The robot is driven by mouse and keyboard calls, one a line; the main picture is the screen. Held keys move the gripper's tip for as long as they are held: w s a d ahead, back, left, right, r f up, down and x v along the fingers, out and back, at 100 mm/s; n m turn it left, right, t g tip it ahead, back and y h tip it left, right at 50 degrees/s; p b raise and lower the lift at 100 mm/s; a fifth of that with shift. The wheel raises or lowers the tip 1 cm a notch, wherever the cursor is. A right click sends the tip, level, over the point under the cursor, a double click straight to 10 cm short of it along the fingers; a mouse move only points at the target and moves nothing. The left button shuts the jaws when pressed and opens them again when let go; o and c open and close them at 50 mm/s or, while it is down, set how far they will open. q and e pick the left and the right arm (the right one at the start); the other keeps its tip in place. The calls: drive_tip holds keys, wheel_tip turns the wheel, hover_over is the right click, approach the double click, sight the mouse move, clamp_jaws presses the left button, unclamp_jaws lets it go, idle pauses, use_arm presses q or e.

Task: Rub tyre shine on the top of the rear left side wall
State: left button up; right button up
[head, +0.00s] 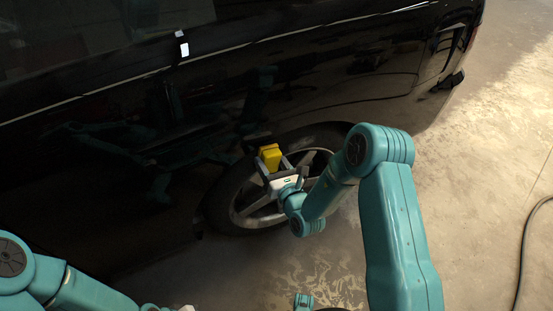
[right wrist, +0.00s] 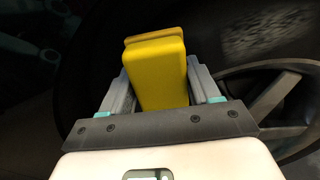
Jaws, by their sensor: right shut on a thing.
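The rear left wheel of a black car shows in the head view, with a dark tyre (head: 222,200) around a grey spoked rim (head: 262,214). My right gripper (head: 272,165) is shut on a yellow block-shaped applicator (head: 270,156) in front of the upper part of the wheel. In the right wrist view the applicator (right wrist: 157,72) sits between the two grey fingers, with the dark tyre (right wrist: 225,45) behind it. I cannot tell whether the applicator touches the side wall. A greyish textured patch shows on the tyre at the upper right there. My left gripper is at most a sliver at the bottom edge.
The glossy black car body (head: 120,130) fills the upper left and overhangs the wheel. A dark hose (head: 522,240) lies on the concrete floor at the right. The floor (head: 475,190) between the car and the hose is clear.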

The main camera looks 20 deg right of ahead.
drive_tip(key=shift+w+d, duration=0.15)
drive_tip(key=shift+d, duration=1.9)
drive_tip(key=shift+w+d, duration=0.15)
drive_tip(key=shift+d, duration=1.9)
drive_tip(key=shift+w+d, duration=0.2)
drive_tip(key=shift+d, duration=2.15)
drive_tip(key=shift+w+d, duration=0.2)
drive_tip(key=shift+d, duration=1.35)
drive_tip(key=shift+s, duration=0.1)
drive_tip(key=p, duration=0.1)
approach(313, 137)
drive_tip(key=shift+w+a, duration=0.15)
drive_tip(key=shift+w, duration=0.15)
